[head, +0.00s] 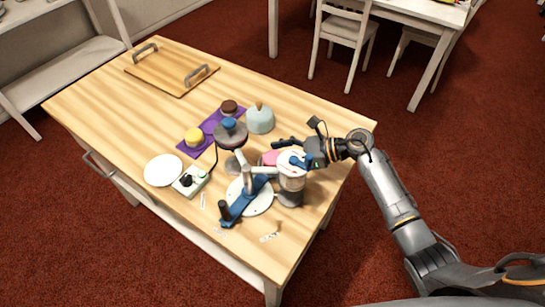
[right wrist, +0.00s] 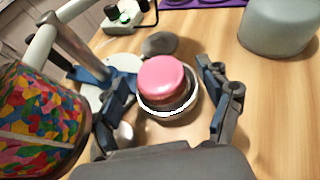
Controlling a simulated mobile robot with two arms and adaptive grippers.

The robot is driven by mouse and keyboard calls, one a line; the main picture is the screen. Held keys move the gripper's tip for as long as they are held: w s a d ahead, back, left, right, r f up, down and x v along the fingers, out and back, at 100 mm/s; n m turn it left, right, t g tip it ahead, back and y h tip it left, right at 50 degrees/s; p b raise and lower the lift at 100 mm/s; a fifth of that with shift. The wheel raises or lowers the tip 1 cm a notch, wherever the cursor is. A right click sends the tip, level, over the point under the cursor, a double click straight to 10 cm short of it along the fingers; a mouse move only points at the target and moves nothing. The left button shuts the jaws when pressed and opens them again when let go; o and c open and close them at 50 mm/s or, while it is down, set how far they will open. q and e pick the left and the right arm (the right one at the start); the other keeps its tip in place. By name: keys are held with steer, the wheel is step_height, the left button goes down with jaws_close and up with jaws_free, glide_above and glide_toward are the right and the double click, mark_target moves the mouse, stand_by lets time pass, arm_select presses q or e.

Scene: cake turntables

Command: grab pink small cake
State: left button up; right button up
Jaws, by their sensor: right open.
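The pink small cake (right wrist: 168,76) sits on a round holder with a white rim in the right wrist view. In the head view only part of the pink cake (head: 269,157) shows beside my right gripper (head: 283,151). My right gripper is open, and its fingers stand to the left and right of the cake in the right wrist view (right wrist: 162,82). Bare gaps show between the cake and the fingers. The cake's lower side is partly hidden by the rim. My left gripper is not in view.
A patterned cylinder (right wrist: 40,115) stands close to the left finger. A blue-and-white turntable device (head: 250,200), a control box (head: 190,181), a white plate (head: 163,170) and a pale dome (head: 260,119) crowd nearby. Yellow (head: 194,136) and brown (head: 229,106) cakes sit on purple mats. A wooden tray (head: 160,75) lies farther back.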

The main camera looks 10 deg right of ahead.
steer(key=shift+c, duration=0.7)
steer(key=c, duration=0.8)
steer(key=shift+c, duration=0.2)
